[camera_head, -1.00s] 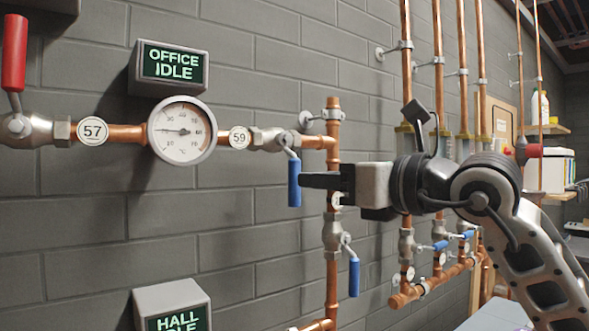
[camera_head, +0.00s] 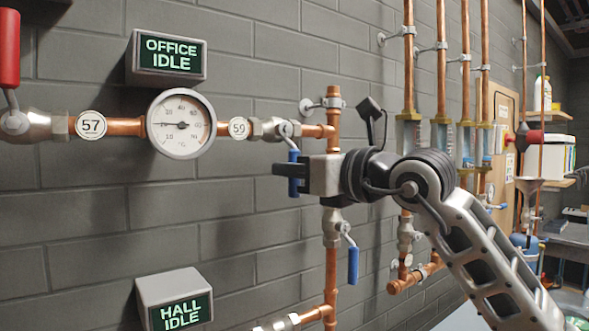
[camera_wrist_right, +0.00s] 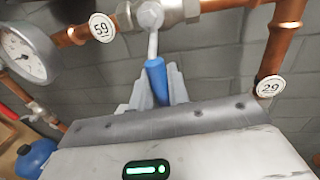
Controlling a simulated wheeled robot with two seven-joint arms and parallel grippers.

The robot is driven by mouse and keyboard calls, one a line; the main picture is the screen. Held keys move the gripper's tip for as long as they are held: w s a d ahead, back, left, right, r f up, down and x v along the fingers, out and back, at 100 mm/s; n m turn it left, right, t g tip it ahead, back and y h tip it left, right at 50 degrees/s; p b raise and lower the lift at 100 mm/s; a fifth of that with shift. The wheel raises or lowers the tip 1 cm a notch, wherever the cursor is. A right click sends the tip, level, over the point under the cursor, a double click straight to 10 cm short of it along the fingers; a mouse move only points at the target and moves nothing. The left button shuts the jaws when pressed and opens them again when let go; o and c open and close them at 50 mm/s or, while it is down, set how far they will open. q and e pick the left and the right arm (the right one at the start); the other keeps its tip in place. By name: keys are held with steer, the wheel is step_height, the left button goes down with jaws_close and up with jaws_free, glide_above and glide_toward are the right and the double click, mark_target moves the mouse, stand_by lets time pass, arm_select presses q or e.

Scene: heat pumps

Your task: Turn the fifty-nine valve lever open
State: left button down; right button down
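The fifty-nine valve (camera_head: 268,130) sits on the copper pipe right of the round 59 tag (camera_head: 238,129). Its blue-handled lever (camera_head: 294,185) hangs straight down, at right angles to the pipe. My right gripper (camera_head: 292,170) is at the lever's handle, reaching in from the right. In the right wrist view the blue handle (camera_wrist_right: 157,82) lies between the grey fingers (camera_wrist_right: 158,90), which sit close on both sides and look shut on it. The 59 tag (camera_wrist_right: 102,27) shows at upper left there. My left gripper is not in view.
A gauge (camera_head: 181,124) and a 57 valve with a raised red lever (camera_head: 9,50) are to the left. Another blue lever (camera_head: 353,265) hangs below my gripper. A vertical copper pipe (camera_head: 331,285) is close to it. Wall signs read OFFICE IDLE (camera_head: 167,55) and HALL IDLE (camera_head: 178,308).

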steer(key=shift+w+d, duration=0.1)
arm_select(q)
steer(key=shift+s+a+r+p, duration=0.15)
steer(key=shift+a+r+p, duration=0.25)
steer(key=shift+p, duration=1.1)
arm_select(e)
steer(key=shift+w+d+r+n+t+h, duration=0.1)
steer(key=shift+w+d+r+n+h, duration=0.7)
steer(key=shift+n, duration=1.85)
steer(key=shift+w+d+r+n+t+h, duration=0.1)
steer(key=shift+w+d+r+n+h, duration=0.25)
steer(key=shift+d+r+n+h, duration=1.45)
steer(key=shift+w+a+r+n+t+y, duration=0.15)
steer(key=shift+w+r+n+y, duration=0.45)
steer(key=shift+n, duration=2.85)
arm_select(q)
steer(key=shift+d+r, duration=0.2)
arm_select(e)
steer(key=c, duration=1.4)
jaws_free()
steer(key=shift+a, duration=0.1)
steer(key=shift+s, duration=0.1)
